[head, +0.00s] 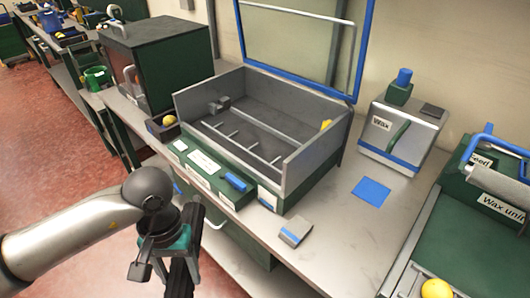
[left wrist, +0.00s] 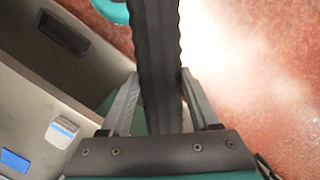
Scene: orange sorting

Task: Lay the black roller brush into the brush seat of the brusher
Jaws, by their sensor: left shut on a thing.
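My left gripper (head: 172,255) is at the bottom of the head view, in front of the bench. It is shut on the black roller brush (head: 182,282). In the left wrist view the long, ribbed black brush (left wrist: 157,60) runs upright between both fingers (left wrist: 158,95). The brusher (head: 305,174) is the grey open-topped box with a green front panel, in the middle of the bench, its blue-framed lid (head: 300,45) raised. Its inside shows several thin bars and a small grey block (head: 219,104); I cannot tell which part is the seat. My right gripper is not in view.
A dark cabinet (head: 155,62) stands left of the brusher. A small grey block (head: 295,231) and a blue square (head: 371,191) lie on the bench. Bench space right of the brusher is mostly clear.

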